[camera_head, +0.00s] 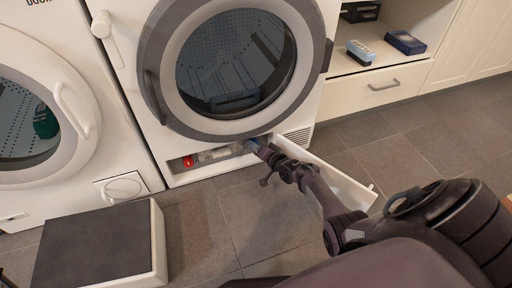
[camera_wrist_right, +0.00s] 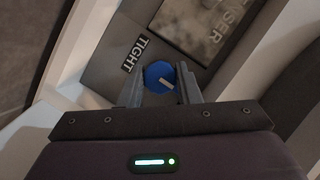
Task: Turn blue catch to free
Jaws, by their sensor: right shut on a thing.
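The blue catch (camera_wrist_right: 159,76) is a round blue knob with a pale pointer line, seen in the right wrist view. It sits between the fingertips of my right gripper (camera_wrist_right: 160,84), which is shut on it. The pointer slants down to the right, and a "TIGHT" label (camera_wrist_right: 138,54) is beside the knob. In the head view my right gripper (camera_head: 256,146) reaches into the open low compartment of the right machine, and its fingers mostly cover the catch. My left gripper is not in view.
An open white flap (camera_head: 335,184) stands beside my right arm. A red knob (camera_head: 188,161) is in the same compartment. A dark-topped box (camera_head: 95,243) stands on the floor at left. The grey floor between is clear. An open shelf (camera_head: 345,63) is at right.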

